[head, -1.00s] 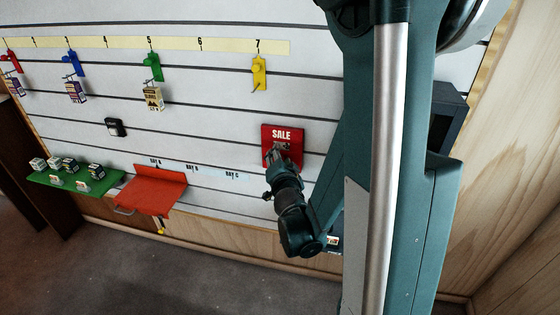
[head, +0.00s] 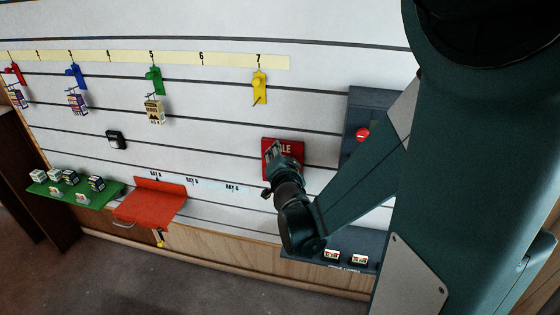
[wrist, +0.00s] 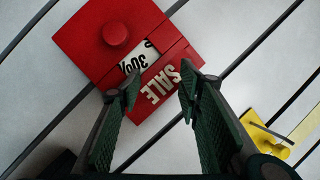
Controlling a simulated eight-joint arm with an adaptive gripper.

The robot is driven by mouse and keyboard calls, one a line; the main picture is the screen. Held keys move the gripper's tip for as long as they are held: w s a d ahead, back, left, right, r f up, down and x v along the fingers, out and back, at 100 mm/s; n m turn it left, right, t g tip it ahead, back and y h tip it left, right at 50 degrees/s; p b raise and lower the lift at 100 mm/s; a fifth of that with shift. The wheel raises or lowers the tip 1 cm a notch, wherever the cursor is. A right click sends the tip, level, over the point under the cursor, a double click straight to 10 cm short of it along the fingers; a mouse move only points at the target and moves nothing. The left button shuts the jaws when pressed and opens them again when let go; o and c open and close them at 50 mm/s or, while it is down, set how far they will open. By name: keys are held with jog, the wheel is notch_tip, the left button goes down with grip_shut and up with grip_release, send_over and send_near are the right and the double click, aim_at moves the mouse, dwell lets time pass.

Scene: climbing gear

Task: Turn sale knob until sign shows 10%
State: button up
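The red sale sign (head: 297,160) hangs on the slatted wall, its left part hidden behind my gripper (head: 272,160) in the head view. In the wrist view the sign (wrist: 85,45) is rotated, with a round red knob (wrist: 116,33) and a white window (wrist: 138,59). The window reads 30%, with part of another character beside it. My gripper (wrist: 159,88) is open, with nothing seen between its fingers. The fingertips are over the SALE lettering side, and the knob lies beyond them, apart from both fingers.
A yellow hook (head: 259,87) is on the wall above the sign; a yellow piece (wrist: 268,135) shows at right in the wrist view. A red shelf (head: 150,203) and green shelf (head: 75,193) are left. A dark panel with a red button (head: 362,134) is right, above a dark shelf (head: 335,250).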

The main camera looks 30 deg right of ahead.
jog(key=shift+r, duration=0.65)
jog(key=shift+r, duration=0.15)
